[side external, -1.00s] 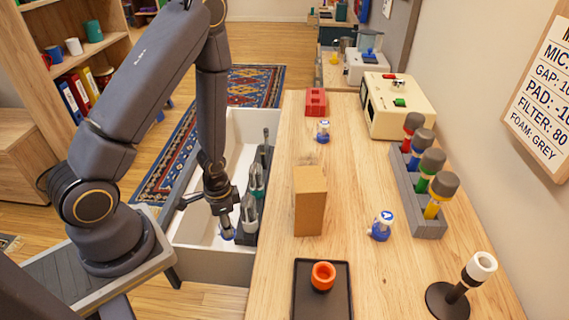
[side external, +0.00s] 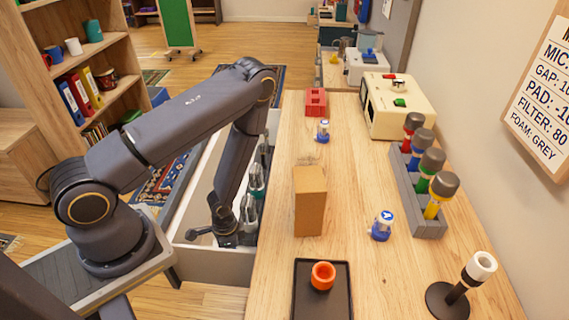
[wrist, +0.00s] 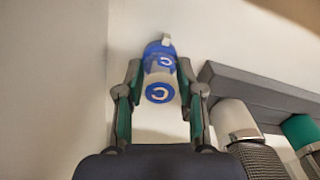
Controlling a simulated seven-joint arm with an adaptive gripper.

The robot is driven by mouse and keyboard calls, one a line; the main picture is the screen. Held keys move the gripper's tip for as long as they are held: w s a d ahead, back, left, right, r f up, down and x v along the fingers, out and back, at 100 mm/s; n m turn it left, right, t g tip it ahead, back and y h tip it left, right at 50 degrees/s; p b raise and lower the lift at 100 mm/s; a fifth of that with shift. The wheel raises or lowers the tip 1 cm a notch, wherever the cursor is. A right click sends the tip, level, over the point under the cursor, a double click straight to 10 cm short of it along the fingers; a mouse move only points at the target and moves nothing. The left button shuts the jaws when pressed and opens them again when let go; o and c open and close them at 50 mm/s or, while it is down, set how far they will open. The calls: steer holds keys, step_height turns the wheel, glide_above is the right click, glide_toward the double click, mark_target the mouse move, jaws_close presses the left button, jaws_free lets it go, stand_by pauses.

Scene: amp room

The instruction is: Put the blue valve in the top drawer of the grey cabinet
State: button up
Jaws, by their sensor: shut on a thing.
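My gripper (wrist: 159,72) is shut on a blue-and-white valve (wrist: 158,92) in the wrist view, one finger on each side of it. In the side view my gripper (side external: 228,238) is low inside an open drawer (side external: 222,262) with pale walls, near its front end, and hides the valve there. The valve is near a pale drawer wall in the wrist view; I cannot tell whether it touches the floor. Two similar blue-and-white valves stand on the wooden counter, one farther back (side external: 323,131) and one nearer (side external: 381,227).
A grey rack (wrist: 265,92) with microphones stands in the drawer, right beside my gripper. On the counter (side external: 345,180) are a brown box (side external: 310,200), a black tray (side external: 335,305) with an orange ring, and a grey rack of microphones (side external: 430,222).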

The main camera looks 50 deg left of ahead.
steer(key=shift+f, duration=0.1)
steer(key=o, duration=1.2)
steer(key=w+r+n+t+y, duration=0.1)
steer(key=w+r, duration=0.2)
steer(key=r, duration=1.2)
steer(key=w+r+n+t, duration=0.2)
steer(key=w+r, duration=0.1)
steer(key=r, duration=1.2)
steer(key=s+d+r+t, duration=0.1)
steer(key=s+r, duration=0.1)
steer(key=r, duration=0.3)
steer(key=s+d+r+n, duration=0.1)
steer(key=s+r, duration=0.2)
steer(key=r, duration=0.3)
steer(key=s+d+r+n+t+h, duration=0.1)
steer(key=s+r, duration=0.1)
steer(key=r, duration=0.3)
steer(key=shift+s+d+r+t, duration=0.1)
steer(key=shift+s+r+t, duration=0.2)
steer(key=shift+s, duration=0.1)
